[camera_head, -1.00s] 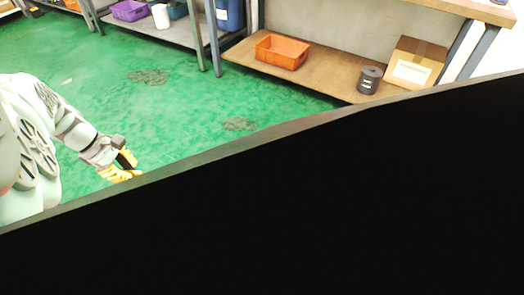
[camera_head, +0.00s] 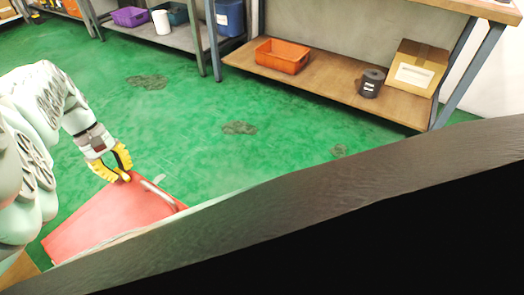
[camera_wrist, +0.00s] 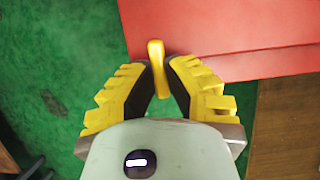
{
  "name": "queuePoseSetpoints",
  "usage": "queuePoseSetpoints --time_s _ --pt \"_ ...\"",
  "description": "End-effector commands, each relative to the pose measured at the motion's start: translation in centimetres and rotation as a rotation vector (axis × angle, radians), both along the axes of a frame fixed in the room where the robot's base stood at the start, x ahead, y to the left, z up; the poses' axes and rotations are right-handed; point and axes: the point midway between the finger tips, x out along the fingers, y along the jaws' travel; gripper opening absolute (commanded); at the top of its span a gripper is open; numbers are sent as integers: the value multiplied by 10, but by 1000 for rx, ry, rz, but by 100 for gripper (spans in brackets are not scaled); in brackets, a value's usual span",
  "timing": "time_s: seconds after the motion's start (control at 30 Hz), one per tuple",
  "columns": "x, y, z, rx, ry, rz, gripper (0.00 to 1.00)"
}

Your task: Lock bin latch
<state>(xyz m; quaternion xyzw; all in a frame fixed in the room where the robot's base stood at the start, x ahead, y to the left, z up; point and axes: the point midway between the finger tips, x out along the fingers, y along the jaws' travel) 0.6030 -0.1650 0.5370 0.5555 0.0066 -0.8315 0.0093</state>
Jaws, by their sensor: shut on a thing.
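A red bin lid (camera_head: 105,220) shows at the lower left of the head view, and its red surface (camera_wrist: 235,35) fills the upper right of the wrist view. A small yellow latch (camera_wrist: 156,62) stands at the lid's edge. My gripper (camera_wrist: 160,75) has black and yellow fingers closed around the latch, one on each side. In the head view my gripper (camera_head: 120,172) reaches down to the lid's far edge; the latch there is mostly hidden by the fingers. A pale rod-like bar (camera_head: 163,192) lies along the lid's right edge.
A large dark surface with a brown edge (camera_head: 400,170) blocks the lower right of the head view.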

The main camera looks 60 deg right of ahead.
Motion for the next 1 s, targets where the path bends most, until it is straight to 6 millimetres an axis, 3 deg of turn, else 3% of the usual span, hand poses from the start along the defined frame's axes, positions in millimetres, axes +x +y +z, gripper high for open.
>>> queuePoseSetpoints --time_s 0.4,0.43,0.7,1.0 --pt "1 1 -1 0 -3 -5 0" --pt "1 1 -1 0 -3 -5 16" --pt "0 0 -1 0 -2 -6 44" --pt "0 0 0 -1 0 -5 44"
